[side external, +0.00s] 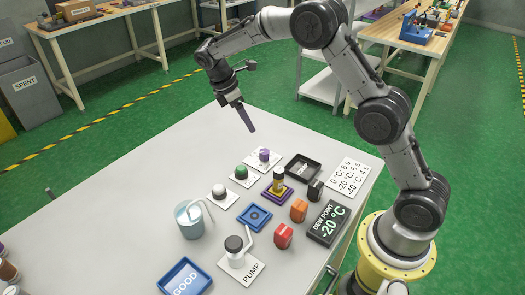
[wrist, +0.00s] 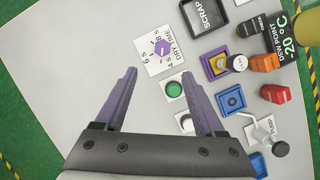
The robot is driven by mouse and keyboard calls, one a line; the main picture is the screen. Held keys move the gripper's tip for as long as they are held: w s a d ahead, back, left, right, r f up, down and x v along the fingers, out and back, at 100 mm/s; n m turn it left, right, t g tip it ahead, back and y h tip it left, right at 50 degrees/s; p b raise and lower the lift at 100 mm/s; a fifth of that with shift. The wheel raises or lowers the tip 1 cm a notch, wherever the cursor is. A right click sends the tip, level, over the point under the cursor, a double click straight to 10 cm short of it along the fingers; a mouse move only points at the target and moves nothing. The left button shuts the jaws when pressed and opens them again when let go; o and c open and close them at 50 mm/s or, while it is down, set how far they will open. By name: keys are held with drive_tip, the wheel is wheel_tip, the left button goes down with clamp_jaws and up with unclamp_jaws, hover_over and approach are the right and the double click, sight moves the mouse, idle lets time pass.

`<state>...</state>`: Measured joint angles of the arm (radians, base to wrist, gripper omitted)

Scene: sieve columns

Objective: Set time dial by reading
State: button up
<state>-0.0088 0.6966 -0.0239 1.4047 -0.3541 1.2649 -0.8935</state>
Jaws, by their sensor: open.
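The time dial is a purple knob (side external: 264,154) on a white plate near the table's far side. The wrist view shows the knob (wrist: 162,47) on a plate (wrist: 148,62) marked DRY TIME with 4 s, 6 s and 8 s. Which mark the knob points to is too small to tell. The dew point display (side external: 327,222) reads -20 °C. A white card (side external: 349,178) lists 0, -20 and -40 °C with times, only partly legible. My gripper (side external: 247,118) is open and empty, above and behind the dial; in the wrist view its fingertips (wrist: 159,73) appear below the knob.
A green button (side external: 241,172) and a white button (side external: 219,190) stand near the dial. A yellow-banded column (side external: 279,182) stands in a purple-edged holder.

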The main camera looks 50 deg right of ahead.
sight(263, 152)
drive_tip(key=x, duration=1.5)
drive_tip(key=shift+s+a, duration=0.15)
drive_tip(key=shift+a, duration=0.15)
clamp_jaws()
